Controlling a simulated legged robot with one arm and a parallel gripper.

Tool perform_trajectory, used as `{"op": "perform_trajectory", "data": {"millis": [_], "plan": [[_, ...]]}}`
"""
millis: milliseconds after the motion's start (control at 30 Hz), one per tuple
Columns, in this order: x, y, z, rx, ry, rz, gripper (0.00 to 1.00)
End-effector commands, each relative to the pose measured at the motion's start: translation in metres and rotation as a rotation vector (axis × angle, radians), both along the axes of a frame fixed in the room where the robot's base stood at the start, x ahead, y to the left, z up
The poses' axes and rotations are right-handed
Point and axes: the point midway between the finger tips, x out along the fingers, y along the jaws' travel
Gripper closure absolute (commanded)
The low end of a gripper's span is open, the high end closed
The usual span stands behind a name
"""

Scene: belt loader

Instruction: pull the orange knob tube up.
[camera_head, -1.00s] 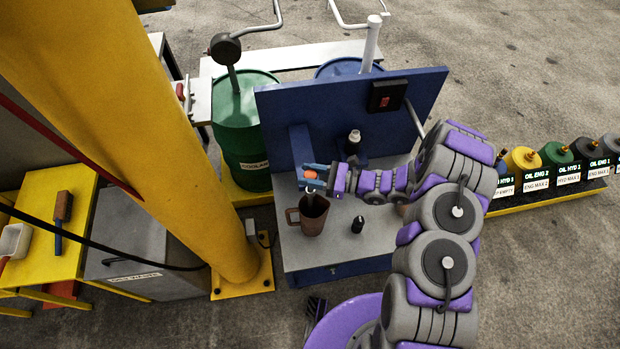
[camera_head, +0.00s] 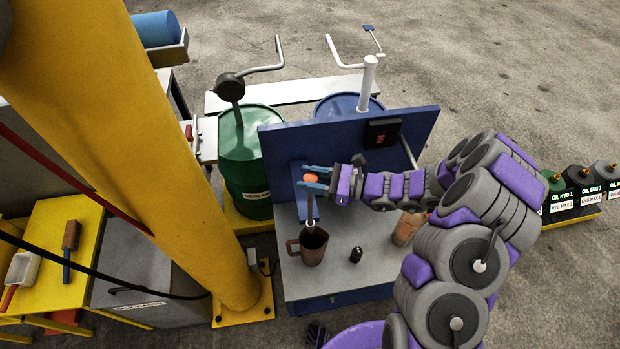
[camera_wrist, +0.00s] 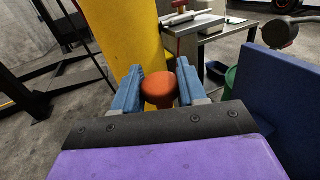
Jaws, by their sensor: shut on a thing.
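The orange knob (camera_head: 311,177) sits between the two blue fingers of my gripper (camera_head: 314,177), which is shut on it. In the wrist view the round knob (camera_wrist: 158,90) shows between the fingertips of my gripper (camera_wrist: 158,88). Below the knob a thin tube (camera_head: 310,208) hangs roughly upright, with a pale ring-like end just above or at the mouth of a brown mug (camera_head: 313,247). I cannot tell whether that end is inside the mug. The knob and tube are in front of a blue upright bracket on the blue panel (camera_head: 275,150).
The mug stands on a grey bench top (camera_head: 340,275) with a small dark bottle (camera_head: 356,254) and a tan container (camera_head: 408,228). A yellow post (camera_head: 170,150) rises at left. A green drum (camera_head: 245,175) stands behind. A black box with a red switch (camera_head: 383,133) is on the panel.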

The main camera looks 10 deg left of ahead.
Motion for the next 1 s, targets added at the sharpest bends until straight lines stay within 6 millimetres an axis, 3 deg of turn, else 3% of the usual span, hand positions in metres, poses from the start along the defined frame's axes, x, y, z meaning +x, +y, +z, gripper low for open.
{"op": "perform_trajectory", "data": {"millis": [200,233,400,767,1000], "plan": [[0.004,0.000,0.009,0.017,-0.007,-0.011,1.00],[0.004,-0.001,0.009,0.018,-0.008,-0.012,0.56],[0.003,-0.001,0.010,0.019,-0.008,-0.011,0.39],[0.003,-0.005,0.005,0.011,-0.004,-0.007,0.37],[0.004,-0.045,0.005,0.008,-0.006,-0.012,0.37]]}}
